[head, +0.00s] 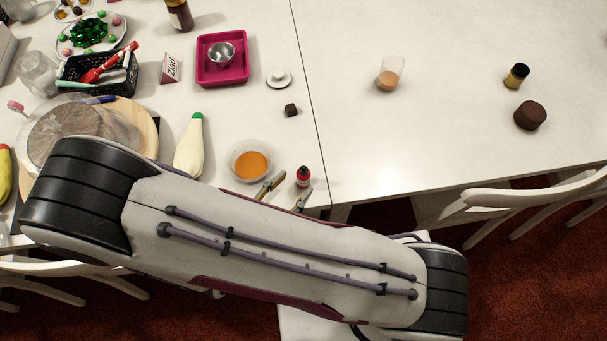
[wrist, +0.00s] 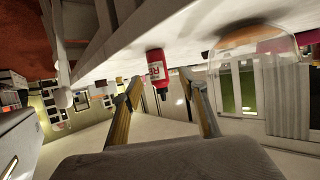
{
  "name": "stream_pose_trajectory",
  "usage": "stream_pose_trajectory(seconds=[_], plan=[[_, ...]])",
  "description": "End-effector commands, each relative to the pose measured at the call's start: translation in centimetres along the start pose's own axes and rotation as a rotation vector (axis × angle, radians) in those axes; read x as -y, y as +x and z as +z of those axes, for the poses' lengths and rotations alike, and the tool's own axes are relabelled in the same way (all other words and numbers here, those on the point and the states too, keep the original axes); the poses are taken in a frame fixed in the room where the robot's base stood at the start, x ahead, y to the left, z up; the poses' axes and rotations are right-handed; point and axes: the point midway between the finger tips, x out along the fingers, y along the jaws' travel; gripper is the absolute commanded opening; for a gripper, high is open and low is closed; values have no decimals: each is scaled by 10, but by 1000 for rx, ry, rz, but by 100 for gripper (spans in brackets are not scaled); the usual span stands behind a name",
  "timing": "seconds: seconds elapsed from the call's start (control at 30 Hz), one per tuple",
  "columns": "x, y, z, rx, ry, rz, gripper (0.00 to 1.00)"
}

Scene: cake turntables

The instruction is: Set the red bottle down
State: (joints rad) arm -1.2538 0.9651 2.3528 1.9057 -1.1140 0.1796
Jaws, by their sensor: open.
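The red bottle (head: 303,174) stands upright on the white table near its front edge, close to the seam between two tables. In the wrist view, which is upside down, the red bottle (wrist: 156,66) shows a white label and a dark cap, with its base at the table surface. My gripper (head: 297,183) is open beside the bottle, on its near side. In the wrist view my gripper (wrist: 162,82) has its two fingers spread on either side of the bottle's cap end, with visible gaps. My arm hides part of the table's front.
A glass bowl of orange contents (head: 250,163) is close on the left. A white piping bag (head: 190,148) lies further left. A chair (head: 530,200) stands at right. The right table is mostly clear.

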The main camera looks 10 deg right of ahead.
Motion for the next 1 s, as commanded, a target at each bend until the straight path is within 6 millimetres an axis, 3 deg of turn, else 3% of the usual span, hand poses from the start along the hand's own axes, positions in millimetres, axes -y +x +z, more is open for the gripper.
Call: stream_pose_trajectory(seconds=[0.47, 1.0], plan=[[0, 4, 0, 0, 0, 0, 42], [-3, 46, -3, 0, 0, 3, 42]])
